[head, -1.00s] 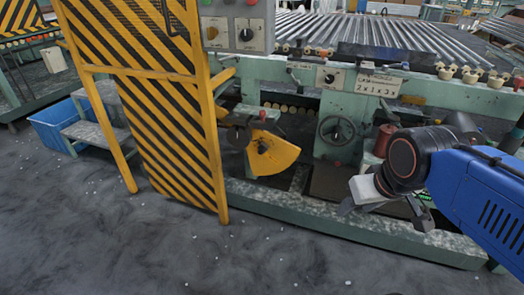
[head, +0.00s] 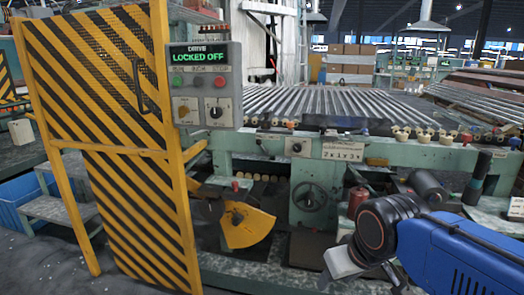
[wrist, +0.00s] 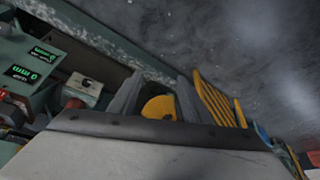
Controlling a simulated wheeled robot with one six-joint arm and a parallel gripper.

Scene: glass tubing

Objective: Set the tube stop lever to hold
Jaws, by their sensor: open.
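A yellow quadrant plate (head: 248,226) sits low on the green machine frame in the head view, right of the striped gate. A short red-tipped piece (head: 235,187) stands at its top. No label shows which part is the tube stop lever, and I cannot read any setting. My gripper (head: 360,280) is at the lower right of the head view, right of the plate and apart from it. In the wrist view my open, empty gripper (wrist: 155,100) shows two grey fingers, with part of the yellow plate (wrist: 158,107) seen beyond, between them.
A yellow-black striped gate (head: 125,140) stands at left. A control box (head: 207,88) beside it reads "LOCKED OFF". A handwheel (head: 310,196), a small rotary knob (head: 296,147) and a "2x1x3" sign (head: 343,152) are on the frame. A roller bed (head: 320,105) lies behind.

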